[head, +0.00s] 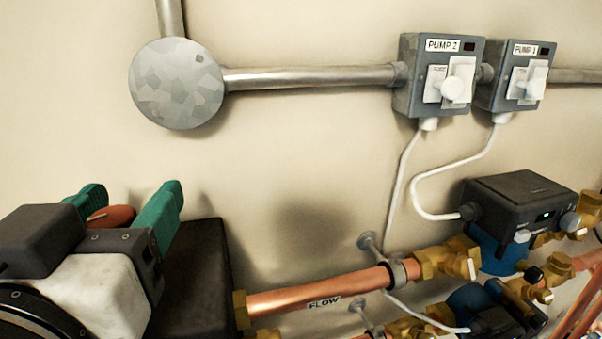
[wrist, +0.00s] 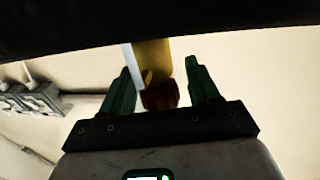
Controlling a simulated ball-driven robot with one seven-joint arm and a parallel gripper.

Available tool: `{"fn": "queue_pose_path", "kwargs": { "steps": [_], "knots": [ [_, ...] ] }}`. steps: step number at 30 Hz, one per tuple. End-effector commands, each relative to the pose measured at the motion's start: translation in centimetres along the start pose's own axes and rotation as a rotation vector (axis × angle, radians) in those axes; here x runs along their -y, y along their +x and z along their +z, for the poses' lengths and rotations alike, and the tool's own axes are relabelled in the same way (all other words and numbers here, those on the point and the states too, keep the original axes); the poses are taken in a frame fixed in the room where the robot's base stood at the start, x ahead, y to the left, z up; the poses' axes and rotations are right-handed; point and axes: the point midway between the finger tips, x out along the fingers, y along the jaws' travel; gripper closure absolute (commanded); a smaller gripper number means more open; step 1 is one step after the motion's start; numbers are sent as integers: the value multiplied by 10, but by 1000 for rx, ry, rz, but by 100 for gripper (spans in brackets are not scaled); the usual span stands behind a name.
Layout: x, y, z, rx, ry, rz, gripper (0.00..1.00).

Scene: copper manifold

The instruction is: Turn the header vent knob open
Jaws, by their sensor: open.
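My gripper (head: 131,192), with green fingers, is open at the lower left of the head view. A reddish-brown knob (head: 112,215), likely the header vent knob, shows partly between the fingers, with its lower part hidden behind the gripper. In the wrist view my gripper (wrist: 158,72) has its fingers apart on either side of the dark red knob (wrist: 160,96). The knob is at the end of a yellow brass body (wrist: 153,58). Gaps show on both sides of the knob in the wrist view, so the fingers look apart from it.
A black box (head: 195,275) stands close behind my gripper. A copper pipe (head: 320,291) marked FLOW runs right to brass valves and a pump (head: 515,205). Grey switch boxes (head: 436,75), a round cover (head: 177,84) and conduit are on the wall above. The wall between is bare.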

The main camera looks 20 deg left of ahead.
Motion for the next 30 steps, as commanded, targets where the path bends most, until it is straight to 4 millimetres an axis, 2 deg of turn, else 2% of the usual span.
{"fn": "queue_pose_path", "kwargs": {
  "steps": [10,25,30],
  "knots": [
    [0,3,0,-1,1,-1,40],
    [0,3,0,-1,1,-1,88],
    [0,4,-1,0,2,-20,90]
  ]
}}
